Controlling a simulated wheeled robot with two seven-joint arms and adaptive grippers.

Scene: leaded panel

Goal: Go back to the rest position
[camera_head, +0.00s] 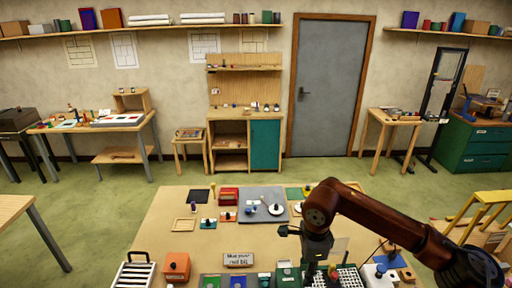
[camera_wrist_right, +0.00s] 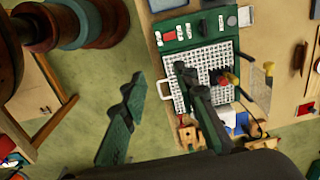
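My right arm comes in from the right in the head view. Its gripper (camera_head: 296,254) hangs over the front right part of the work table (camera_head: 180,240). In the wrist view the two dark green fingers of the right gripper (camera_wrist_right: 158,78) are spread apart, with nothing between them. One finger overlaps the green case with a white grid (camera_wrist_right: 205,62) in that view; the other is over the floor. I cannot tell the exact height above the table. My left arm and gripper are not in view.
The table holds an orange block (camera_head: 176,266), a striped rack (camera_head: 134,274), a grey mat (camera_head: 262,198) and several small coloured parts. Yellow-handled things stand close at the right (camera_head: 478,206). Green floor lies open behind the table.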

